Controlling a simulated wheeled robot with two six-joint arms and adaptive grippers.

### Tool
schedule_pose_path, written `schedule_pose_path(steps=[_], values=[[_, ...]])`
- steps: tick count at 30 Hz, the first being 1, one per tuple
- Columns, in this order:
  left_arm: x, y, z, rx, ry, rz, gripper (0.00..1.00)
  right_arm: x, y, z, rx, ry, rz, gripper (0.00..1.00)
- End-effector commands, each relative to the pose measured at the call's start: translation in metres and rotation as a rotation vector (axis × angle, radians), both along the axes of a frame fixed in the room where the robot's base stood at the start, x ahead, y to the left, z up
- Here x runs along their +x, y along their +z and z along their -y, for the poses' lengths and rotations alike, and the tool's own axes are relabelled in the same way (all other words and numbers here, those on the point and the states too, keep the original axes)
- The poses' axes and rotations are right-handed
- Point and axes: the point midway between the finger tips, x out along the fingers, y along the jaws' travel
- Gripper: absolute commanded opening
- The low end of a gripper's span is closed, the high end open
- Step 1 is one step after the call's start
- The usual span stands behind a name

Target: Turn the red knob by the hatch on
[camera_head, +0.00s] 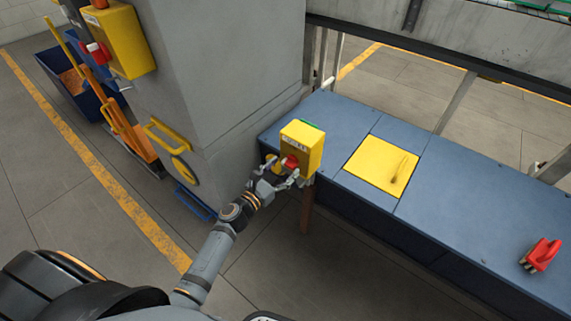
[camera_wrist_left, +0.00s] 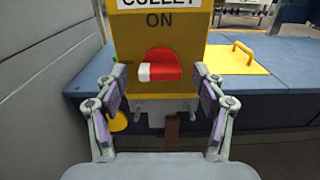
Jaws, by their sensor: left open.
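The red knob (camera_head: 290,161) is on the front of a yellow box (camera_head: 312,146) on a post by the blue bench. In the left wrist view the knob (camera_wrist_left: 160,66) has a white end at its left, and the word ON stands above it on the box (camera_wrist_left: 190,32). My left gripper (camera_head: 281,178) is open in front of the box. Its fingers (camera_wrist_left: 159,95) are apart on both sides of the knob, with a gap on each side and nothing between the pads. The yellow hatch (camera_head: 381,166) with a handle lies flat in the bench top. My right gripper is not in view.
A blue bin (camera_head: 75,80) is at far left.

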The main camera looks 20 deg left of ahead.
Motion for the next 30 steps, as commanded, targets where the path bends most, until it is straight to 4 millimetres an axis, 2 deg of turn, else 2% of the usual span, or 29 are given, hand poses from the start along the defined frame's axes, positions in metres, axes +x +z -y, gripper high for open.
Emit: schedule_pose_path(steps=[4,12,24,30], values=[[0.0107,-0.0005,0.0044,-0.001,-0.001,0.000,0.70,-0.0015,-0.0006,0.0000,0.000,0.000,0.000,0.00],[0.0121,-0.0008,0.0049,0.000,-0.001,-0.001,0.70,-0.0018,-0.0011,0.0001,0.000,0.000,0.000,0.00],[0.0118,-0.0008,0.0047,0.000,-0.001,-0.001,0.15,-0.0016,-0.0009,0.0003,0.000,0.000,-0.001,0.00],[0.0117,-0.0014,0.0047,0.013,-0.001,0.003,0.15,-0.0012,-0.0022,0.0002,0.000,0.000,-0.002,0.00]])
